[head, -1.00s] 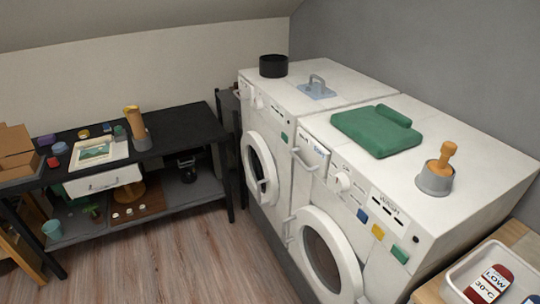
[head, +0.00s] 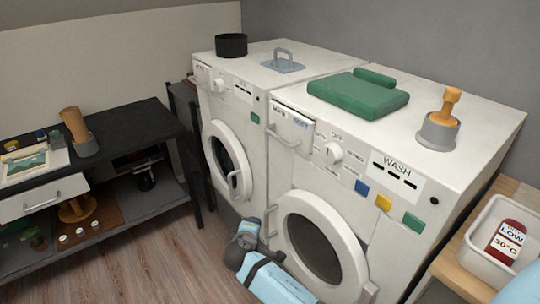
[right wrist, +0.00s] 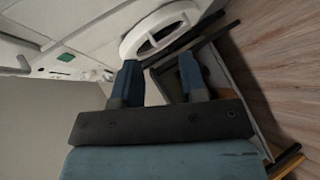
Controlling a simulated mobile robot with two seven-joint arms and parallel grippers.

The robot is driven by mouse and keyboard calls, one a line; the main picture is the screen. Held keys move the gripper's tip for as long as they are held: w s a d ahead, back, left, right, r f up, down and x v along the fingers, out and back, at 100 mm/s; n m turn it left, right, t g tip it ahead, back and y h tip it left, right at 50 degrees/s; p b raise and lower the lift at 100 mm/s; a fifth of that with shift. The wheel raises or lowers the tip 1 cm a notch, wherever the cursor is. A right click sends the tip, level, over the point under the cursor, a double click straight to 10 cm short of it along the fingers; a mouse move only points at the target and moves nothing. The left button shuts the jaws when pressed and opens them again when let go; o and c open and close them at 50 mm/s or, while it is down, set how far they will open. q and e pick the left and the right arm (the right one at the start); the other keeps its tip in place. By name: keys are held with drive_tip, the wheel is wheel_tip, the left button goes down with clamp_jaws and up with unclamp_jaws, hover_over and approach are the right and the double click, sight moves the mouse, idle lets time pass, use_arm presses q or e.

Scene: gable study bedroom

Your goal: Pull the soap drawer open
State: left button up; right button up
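The soap drawer (head: 293,123) is a white front with a small label at the upper left of the right-hand washing machine (head: 330,170). My left gripper is not in view.
The washer door (head: 320,245) bulges out below the drawer. A second machine (head: 222,130) stands to its left. A green folded cloth (head: 355,95) and a stamp-like tool in a grey cup (head: 440,125) are on top. A white tub (head: 495,245) is at right.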

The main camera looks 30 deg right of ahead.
drive_tip(key=w+d+r+m+g+h+b, duration=0.1)
drive_tip(key=w+d+r+m+h+b, duration=0.1)
drive_tip(key=w+r+h+b, duration=0.4)
drive_tip(key=m+g+h+b, duration=0.3)
drive_tip(key=m+g+h, duration=0.2)
drive_tip(key=g+h, duration=0.15)
approach(276, 135)
drive_tip(key=shift+g+y, duration=0.25)
drive_tip(key=shift+y, duration=0.1)
drive_tip(key=x, duration=1)
drive_tip(key=shift+c, duration=0.5)
drive_tip(key=shift+a, duration=0.1)
clamp_jaws()
